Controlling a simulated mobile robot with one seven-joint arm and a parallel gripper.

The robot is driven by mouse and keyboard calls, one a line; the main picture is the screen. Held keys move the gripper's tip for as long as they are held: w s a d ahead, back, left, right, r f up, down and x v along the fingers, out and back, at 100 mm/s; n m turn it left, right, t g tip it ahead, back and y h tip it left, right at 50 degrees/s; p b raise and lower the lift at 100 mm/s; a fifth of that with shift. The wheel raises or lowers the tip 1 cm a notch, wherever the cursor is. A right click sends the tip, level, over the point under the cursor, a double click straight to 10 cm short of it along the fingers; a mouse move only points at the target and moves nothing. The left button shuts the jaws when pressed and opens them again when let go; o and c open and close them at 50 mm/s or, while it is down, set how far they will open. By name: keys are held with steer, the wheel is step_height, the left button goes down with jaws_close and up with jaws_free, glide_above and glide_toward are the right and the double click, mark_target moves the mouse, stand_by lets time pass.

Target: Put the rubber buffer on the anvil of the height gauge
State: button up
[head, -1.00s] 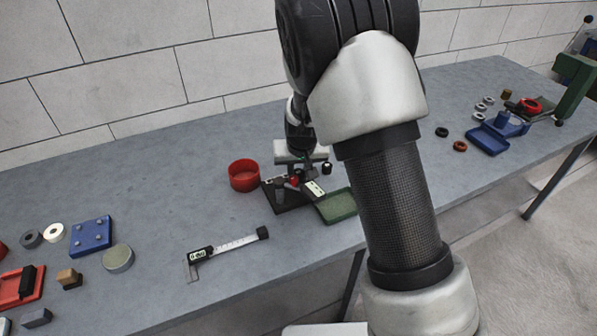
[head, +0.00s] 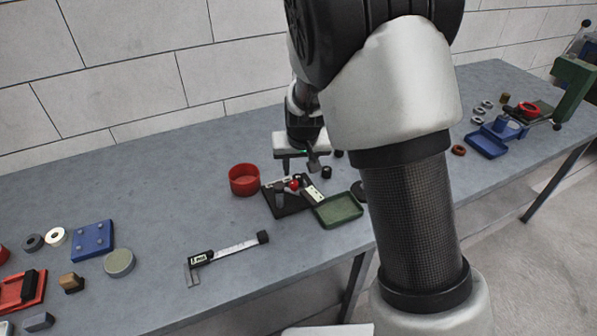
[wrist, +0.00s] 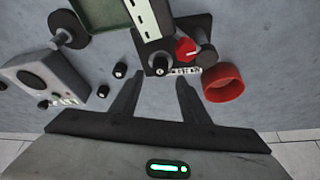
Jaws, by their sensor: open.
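The height gauge (head: 290,204) appears to be the dark base with a red knob and a white scaled strip; its red knob (wrist: 186,49) shows in the wrist view. A small black cylinder (wrist: 160,63) with a pale top is at the base's near edge in the wrist view; I cannot tell whether it rests on an anvil. A similar loose black cylinder (head: 327,172), likely a rubber buffer, stands right of the gauge; it shows in the wrist view (wrist: 120,70). My gripper (wrist: 159,80) is open and empty, above the bench behind the gauge.
A red bowl (head: 244,180) stands left of the gauge and a green tray (head: 338,209) at its right front. A grey box with a round dial (wrist: 40,78) is beside the cylinders in the wrist view. A digital caliper (head: 228,252) lies front left, with clear bench around it.

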steer(key=s+d+r+y, duration=0.1)
steer(key=s+d+r, duration=0.2)
steer(key=s+r, duration=0.45)
steer(key=s+d+r, duration=0.3)
steer(key=s+r, duration=0.2)
steer(key=r, duration=0.5)
steer(key=s+d+r, duration=0.2)
steer(key=s, duration=0.6)
steer(key=s+d+r+m+t+h, duration=0.1)
steer(key=s+d+r, duration=0.1)
steer(key=s, duration=0.6)
steer(key=shift+s+d+r+p, duration=0.2)
steer(key=shift+d+p, duration=0.2)
steer(key=shift+d, duration=0.45)
